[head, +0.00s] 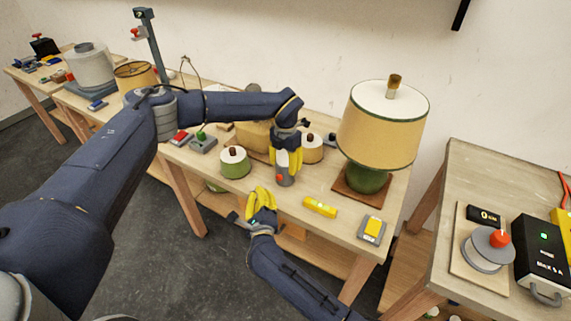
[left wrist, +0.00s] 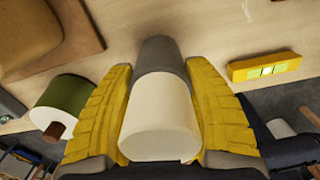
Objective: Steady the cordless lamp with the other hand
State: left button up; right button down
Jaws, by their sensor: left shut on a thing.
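A large lamp with a tan shade (head: 380,135) and green base (head: 367,178) stands upright on a brown board, right of my grippers. I cannot see a cord on it. My left gripper (head: 287,163) is above the table, shut on a grey-and-cream cylinder (left wrist: 160,115); its grey end (head: 286,181) shows below the fingers in the head view. In the left wrist view the fingers (left wrist: 160,110) flank the cylinder. My right gripper (head: 262,200) is lower, at the table's front edge, away from the lamp; its finger gap is unclear.
A yellow level-like bar (head: 320,207) and a grey-yellow device (head: 372,228) lie near the front edge. A second table (head: 450,190) stands right, past a gap.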

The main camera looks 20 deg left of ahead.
dwell(0.3)
pick_arm(q)
jog(key=o, duration=1.4)
jog(key=shift+c, duration=0.2)
jog(key=shift+r, duration=0.1)
